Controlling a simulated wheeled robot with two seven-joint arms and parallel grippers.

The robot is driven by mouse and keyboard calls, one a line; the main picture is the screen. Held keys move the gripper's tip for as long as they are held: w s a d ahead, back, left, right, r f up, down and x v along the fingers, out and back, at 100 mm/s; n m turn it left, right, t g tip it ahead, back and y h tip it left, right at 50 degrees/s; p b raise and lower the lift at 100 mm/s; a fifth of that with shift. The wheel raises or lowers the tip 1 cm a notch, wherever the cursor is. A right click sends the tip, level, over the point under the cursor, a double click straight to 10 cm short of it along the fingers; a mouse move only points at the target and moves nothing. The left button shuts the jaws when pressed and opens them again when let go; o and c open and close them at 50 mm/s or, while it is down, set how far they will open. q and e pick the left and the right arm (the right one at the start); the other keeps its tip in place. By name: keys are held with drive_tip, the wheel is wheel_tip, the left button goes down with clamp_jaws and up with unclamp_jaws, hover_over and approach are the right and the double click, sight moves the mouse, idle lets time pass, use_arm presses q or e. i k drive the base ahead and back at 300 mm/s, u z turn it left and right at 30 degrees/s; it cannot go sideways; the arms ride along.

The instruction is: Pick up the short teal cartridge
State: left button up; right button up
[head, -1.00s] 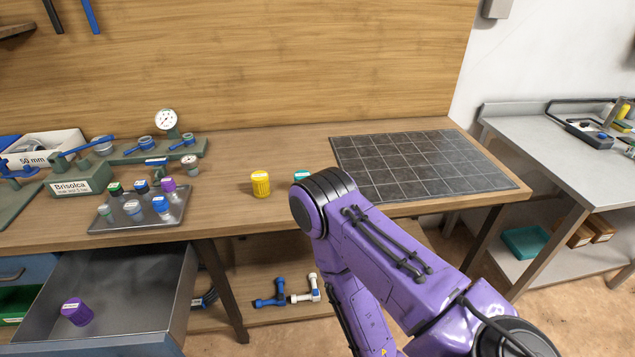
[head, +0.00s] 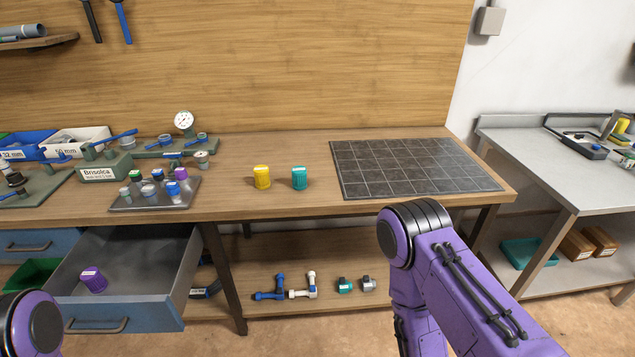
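A short teal cartridge (head: 299,178) stands upright on the wooden workbench (head: 255,208), just right of a yellow cartridge (head: 262,177) of similar size. The two stand a small gap apart. No gripper is near or touching the teal cartridge. My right arm shows at the lower right, in front of the bench, but its gripper is out of view. Only a rounded link of my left arm shows at the lower left corner, and its gripper is out of view too.
A dark gridded mat (head: 415,170) lies right of the cartridges. A grey tray (head: 125,204) of small coloured caps stands to the left. An open drawer (head: 135,290) with a purple cartridge (head: 93,279) juts out below. Bench around the teal cartridge is clear.

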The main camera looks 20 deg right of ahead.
sight(299, 172)
drive_tip(key=z, duration=0.5)
drive_tip(key=i, duration=1)
drive_tip(key=k, duration=1.7)
drive_tip(key=z, duration=0.65)
drive_tip(key=i, duration=1.75)
drive_tip(key=u, duration=0.75)
